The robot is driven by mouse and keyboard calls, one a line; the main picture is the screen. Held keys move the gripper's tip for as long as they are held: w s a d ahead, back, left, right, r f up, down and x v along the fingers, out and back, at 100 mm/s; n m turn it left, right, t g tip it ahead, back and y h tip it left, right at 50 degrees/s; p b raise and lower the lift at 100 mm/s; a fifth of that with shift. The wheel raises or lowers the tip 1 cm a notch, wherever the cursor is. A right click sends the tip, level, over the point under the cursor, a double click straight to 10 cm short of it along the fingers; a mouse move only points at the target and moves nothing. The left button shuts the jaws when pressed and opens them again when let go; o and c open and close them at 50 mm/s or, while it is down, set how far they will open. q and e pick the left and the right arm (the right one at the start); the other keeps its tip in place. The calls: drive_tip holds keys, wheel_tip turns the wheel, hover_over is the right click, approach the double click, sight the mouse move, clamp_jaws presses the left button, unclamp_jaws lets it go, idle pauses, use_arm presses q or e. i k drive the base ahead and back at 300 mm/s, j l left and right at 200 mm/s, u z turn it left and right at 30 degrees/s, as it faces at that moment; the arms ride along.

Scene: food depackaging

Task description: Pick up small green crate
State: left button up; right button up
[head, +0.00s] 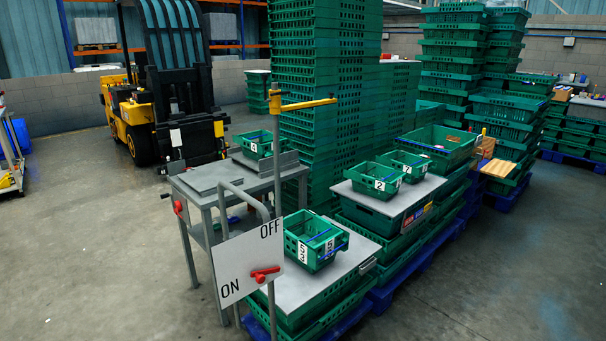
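Several small green crates are in the head view. One small green crate (325,255) with a white number label and a blue edge sits on a grey board on a stack at the front. A small green crate labelled 2 (367,184) and another small green crate (413,172) beside it sit on a second board further back. A small green crate labelled 4 (268,153) sits on the grey metal table at the left. Neither of my grippers is in view.
An ON/OFF sign (240,262) with a red lever stands in front of the grey metal table (213,179). Tall stacks of green crates (320,100) rise behind. A yellow forklift (135,120) stands at the back left. The floor (100,240) at left and front right is clear.

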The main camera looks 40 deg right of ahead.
sight(369, 184)
drive_tip(key=l+u, duration=0.25)
drive_tip(key=l, duration=0.35)
drive_tip(key=l+u, duration=0.3)
drive_tip(key=l, duration=0.3)
drive_tip(key=l+u, duration=0.25)
drive_tip(key=l, duration=0.35)
drive_tip(key=k+l+u, duration=0.15)
drive_tip(key=l+u, duration=0.15)
drive_tip(key=l, duration=0.25)
